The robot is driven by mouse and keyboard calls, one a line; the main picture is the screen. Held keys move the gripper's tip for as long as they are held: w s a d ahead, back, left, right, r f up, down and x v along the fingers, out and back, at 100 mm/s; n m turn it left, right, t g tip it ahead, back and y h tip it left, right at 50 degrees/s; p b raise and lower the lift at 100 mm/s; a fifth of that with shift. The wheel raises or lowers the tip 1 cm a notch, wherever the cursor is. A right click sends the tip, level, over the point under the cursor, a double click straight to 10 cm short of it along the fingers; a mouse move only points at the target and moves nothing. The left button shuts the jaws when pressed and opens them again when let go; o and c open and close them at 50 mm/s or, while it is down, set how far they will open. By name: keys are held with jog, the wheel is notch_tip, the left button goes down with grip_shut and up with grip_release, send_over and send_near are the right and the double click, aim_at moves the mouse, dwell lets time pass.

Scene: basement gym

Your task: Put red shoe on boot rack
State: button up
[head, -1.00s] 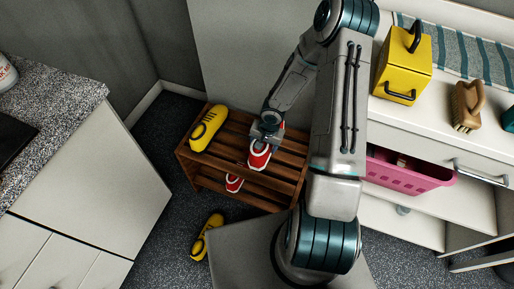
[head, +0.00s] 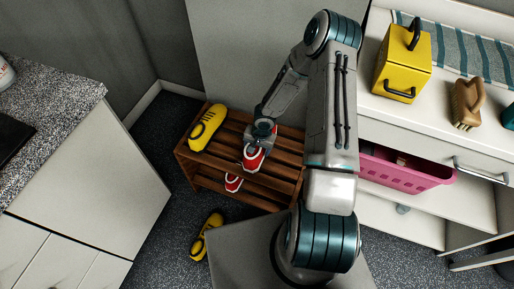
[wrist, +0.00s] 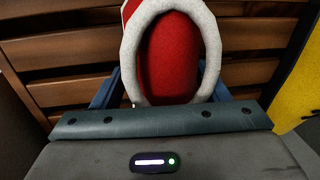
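A red shoe (head: 253,158) with a white rim is in my gripper (head: 259,142), over the top shelf of the brown wooden boot rack (head: 286,167). In the wrist view the red shoe (wrist: 172,55) fills the space between the blue fingers, its opening facing the camera. I cannot tell whether its sole touches the slats. A second red shoe (head: 233,182) is on the lower shelf, partly hidden by the top shelf.
A yellow shoe (head: 208,127) sits on the rack's top left. Another yellow shoe (head: 207,236) is on the floor in front. A pink basket (head: 405,172) and white cabinet (head: 410,125) stand at right. Slats right of the held shoe look clear.

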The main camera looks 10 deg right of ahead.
jog(key=o, duration=0.3)
jog(key=shift+o, duration=0.2)
jog(key=r+p, duration=0.1)
jog(key=r, duration=0.3)
jog(key=d+r+p, duration=0.1)
jog(key=r, duration=0.3)
jog(key=s+r, duration=0.1)
jog(key=r, duration=0.3)
jog(key=shift+d+p, duration=0.2)
jog(key=shift+p, duration=0.2)
jog(key=s+d+r+n+h, duration=0.2)
jog(key=s+r, duration=0.1)
jog(key=r, duration=0.7)
jog(key=s+d+r+n+h, duration=0.1)
jog(key=s+d+r+h, duration=0.1)
jog(key=r, duration=0.7)
jog(key=s+a+r+n+y, duration=0.1)
jog(key=s+a+r, duration=0.1)
jog(key=s+r, duration=0.4)
jog(key=s+a+r+n+t+y, duration=0.1)
jog(key=s+a+r+n+y, duration=0.1)
jog(key=s+r, duration=0.5)
jog(key=shift+s+a+r+n, duration=0.3)
jog(key=shift+s+a, duration=0.2)
jog(key=shift+a, duration=0.25)
